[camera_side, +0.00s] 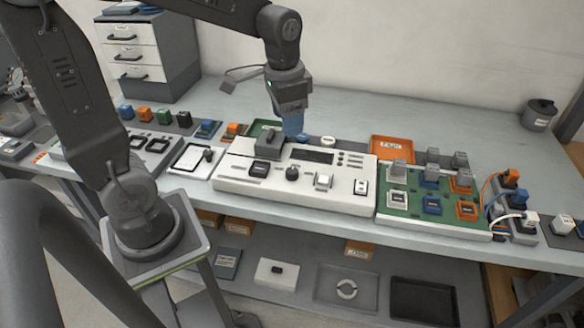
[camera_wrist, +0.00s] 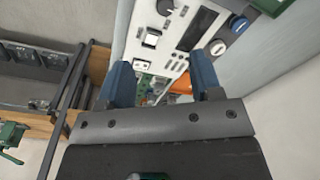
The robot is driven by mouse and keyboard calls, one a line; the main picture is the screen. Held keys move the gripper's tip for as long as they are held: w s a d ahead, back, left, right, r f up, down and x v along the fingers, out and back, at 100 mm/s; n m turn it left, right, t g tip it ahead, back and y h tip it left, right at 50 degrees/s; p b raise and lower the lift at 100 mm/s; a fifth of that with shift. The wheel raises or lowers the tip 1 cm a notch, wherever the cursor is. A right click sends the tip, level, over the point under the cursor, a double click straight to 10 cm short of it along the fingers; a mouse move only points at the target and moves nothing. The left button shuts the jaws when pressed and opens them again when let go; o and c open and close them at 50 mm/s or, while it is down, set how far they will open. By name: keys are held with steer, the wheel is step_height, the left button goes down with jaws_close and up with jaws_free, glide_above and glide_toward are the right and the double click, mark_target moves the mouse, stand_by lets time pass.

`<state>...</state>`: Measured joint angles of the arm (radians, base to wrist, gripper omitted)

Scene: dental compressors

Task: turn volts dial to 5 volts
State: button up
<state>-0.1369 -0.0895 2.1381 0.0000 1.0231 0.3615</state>
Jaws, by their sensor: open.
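The white console (camera_side: 240,179) stands on the bench, with a round black dial (camera_side: 292,173) on its front part. It is the only large round dial on the panel face, but its label and pointer setting are too small to read. In the wrist view the dial (camera_wrist: 165,6) shows at the top edge, partly cut off. My gripper (camera_side: 293,134) points down over the console's back edge, behind and apart from the dial. In the wrist view my gripper (camera_wrist: 160,80) has its two blue fingers wide apart with nothing between them.
On the console are a dark display (camera_side: 313,155), a white rocker switch (camera_side: 323,181) and a grey raised block (camera_side: 269,139) close to my gripper. A green board (camera_side: 386,212) with coloured blocks stands right. An orange tray (camera_side: 392,148) lies behind.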

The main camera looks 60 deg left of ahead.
mark_target(292, 171)
steer(key=shift+g, duration=0.4)
steer(key=f, duration=0.5)
steer(key=w+f, duration=0.1)
steer(key=f, duration=0.4)
steer(key=a+f, duration=0.1)
steer(key=f, duration=0.4)
steer(key=shift+w+f, duration=0.3)
steer(key=shift+w, duration=0.05)
steer(key=shift+c, duration=0.4)
steer(key=c, duration=0.8)
steer(key=shift+c, duration=0.2)
steer(key=n, duration=0.5)
steer(key=shift+n, duration=0.4)
steer(key=n, duration=0.5)
steer(key=shift+n, duration=0.3)
